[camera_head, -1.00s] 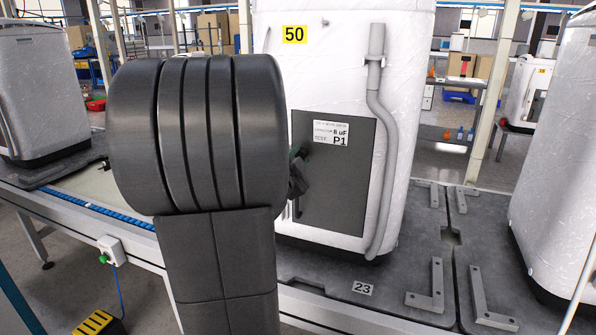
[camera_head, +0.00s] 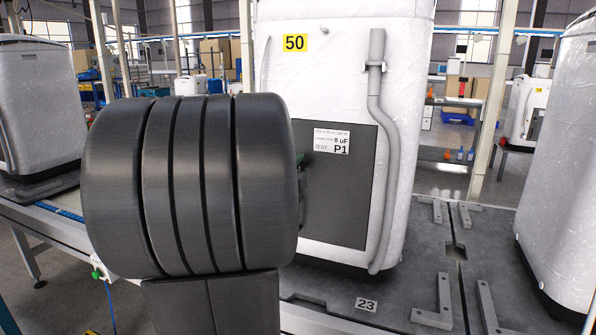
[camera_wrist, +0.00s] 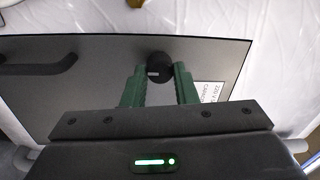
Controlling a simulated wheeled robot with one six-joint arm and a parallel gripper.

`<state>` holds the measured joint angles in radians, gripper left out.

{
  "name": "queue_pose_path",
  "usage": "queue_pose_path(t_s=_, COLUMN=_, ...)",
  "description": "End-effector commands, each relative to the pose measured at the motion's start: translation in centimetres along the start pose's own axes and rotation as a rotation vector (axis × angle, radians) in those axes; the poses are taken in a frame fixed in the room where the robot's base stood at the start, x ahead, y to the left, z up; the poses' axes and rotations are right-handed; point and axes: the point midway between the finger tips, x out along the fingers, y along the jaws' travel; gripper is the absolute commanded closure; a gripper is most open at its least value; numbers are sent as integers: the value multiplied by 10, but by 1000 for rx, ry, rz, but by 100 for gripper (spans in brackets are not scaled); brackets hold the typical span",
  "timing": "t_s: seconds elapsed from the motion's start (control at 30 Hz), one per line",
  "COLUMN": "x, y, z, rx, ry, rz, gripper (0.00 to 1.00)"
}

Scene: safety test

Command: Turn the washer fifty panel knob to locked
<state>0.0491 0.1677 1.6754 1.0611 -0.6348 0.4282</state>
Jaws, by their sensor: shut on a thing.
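The washer (camera_head: 340,70) with the yellow 50 label (camera_head: 294,43) stands wrapped in white film, with a dark grey panel (camera_head: 345,205) on its side. In the wrist view the panel (camera_wrist: 90,80) carries a round black knob (camera_wrist: 157,66) with a small pale mark. My gripper (camera_wrist: 159,71) has its green fingers shut on the knob, one at each side. In the head view my arm hides the knob and most of the gripper; only a bit of green shows at the panel's left edge. I cannot tell the knob's setting.
A black bar handle (camera_wrist: 40,63) is on the panel left of the knob in the wrist view. A white label (camera_head: 332,141) marked P1 is on the panel. A grey hose (camera_head: 379,170) runs down right of it. Other wrapped washers stand left (camera_head: 38,105) and right (camera_head: 560,160).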

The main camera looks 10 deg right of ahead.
Motion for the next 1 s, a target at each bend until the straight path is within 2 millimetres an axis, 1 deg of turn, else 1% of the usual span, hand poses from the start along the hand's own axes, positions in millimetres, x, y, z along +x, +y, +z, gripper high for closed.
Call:
queue_pose_path(t_s=0.3, x=0, y=0, z=0, rx=3, ry=0, rz=0, gripper=97)
queue_pose_path(t_s=0.33, x=0, y=0, z=0, rx=3, ry=0, rz=0, gripper=72)
queue_pose_path(t_s=0.43, x=0, y=0, z=0, rx=2, ry=0, rz=0, gripper=53)
queue_pose_path(t_s=0.77, x=-2, y=0, z=0, rx=1, ry=-1, rz=0, gripper=52)
queue_pose_path(t_s=0.87, x=-11, y=-1, z=0, rx=1, ry=-2, rz=0, gripper=52)
queue_pose_path(t_s=0.97, x=-28, y=-2, z=0, rx=3, ry=-3, rz=0, gripper=52)
queue_pose_path(t_s=1.0, x=-37, y=-2, z=0, rx=3, ry=-4, rz=0, gripper=52)
